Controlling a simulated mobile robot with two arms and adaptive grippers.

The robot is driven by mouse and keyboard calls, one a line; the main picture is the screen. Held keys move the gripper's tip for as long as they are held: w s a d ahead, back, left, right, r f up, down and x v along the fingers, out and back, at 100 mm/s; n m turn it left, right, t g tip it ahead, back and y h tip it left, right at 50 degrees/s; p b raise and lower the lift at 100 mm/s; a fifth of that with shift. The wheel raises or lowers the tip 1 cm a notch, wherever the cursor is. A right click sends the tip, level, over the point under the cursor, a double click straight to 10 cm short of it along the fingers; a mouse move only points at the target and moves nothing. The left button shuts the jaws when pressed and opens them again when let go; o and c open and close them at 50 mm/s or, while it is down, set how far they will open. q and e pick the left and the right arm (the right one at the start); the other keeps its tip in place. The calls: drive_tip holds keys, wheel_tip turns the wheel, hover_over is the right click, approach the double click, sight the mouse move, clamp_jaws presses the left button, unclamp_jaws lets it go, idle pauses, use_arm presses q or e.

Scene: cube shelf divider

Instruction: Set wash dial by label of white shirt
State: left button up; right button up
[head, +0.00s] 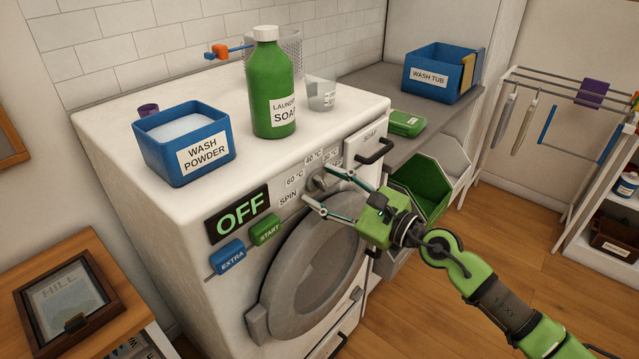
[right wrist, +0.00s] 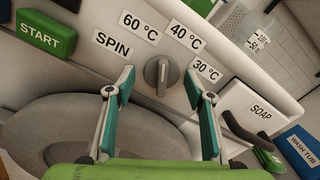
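The grey wash dial (head: 321,180) sits on the washer's front panel, and it also shows in the right wrist view (right wrist: 161,73). Labels SPIN (right wrist: 113,43), 60 °C (right wrist: 139,26), 40 °C (right wrist: 186,38) and 30 °C (right wrist: 206,71) surround it. The dial's ridge looks nearly upright in the wrist view; which label it marks I cannot tell. My right gripper (head: 317,189) is open in front of the dial, its fingers (right wrist: 159,82) apart on either side of it, with no clear contact. My left gripper is out of view. I see no white shirt in either view.
The washer (head: 110,125) shows OFF, with START (head: 267,230) and EXTRA (head: 228,257) buttons and a round door (head: 318,270) below. A WASH POWDER box (head: 183,143) and a green soap bottle (head: 270,85) stand on top. The SOAP drawer handle (head: 375,151) is right of the dial.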

drive_tip(key=shift+r+m+p, duration=0.3)
drive_tip(key=shift+m+p, duration=0.6)
drive_tip(key=shift+p, duration=0.1)
drive_tip(key=shift+m+p, duration=0.35)
drive_tip(key=shift+m, duration=0.45)
drive_tip(key=shift+f, duration=0.3)
drive_tip(key=shift+d+b, duration=0.1)
drive_tip(key=shift+b, duration=0.2)
drive_tip(key=shift+w, duration=0.1)
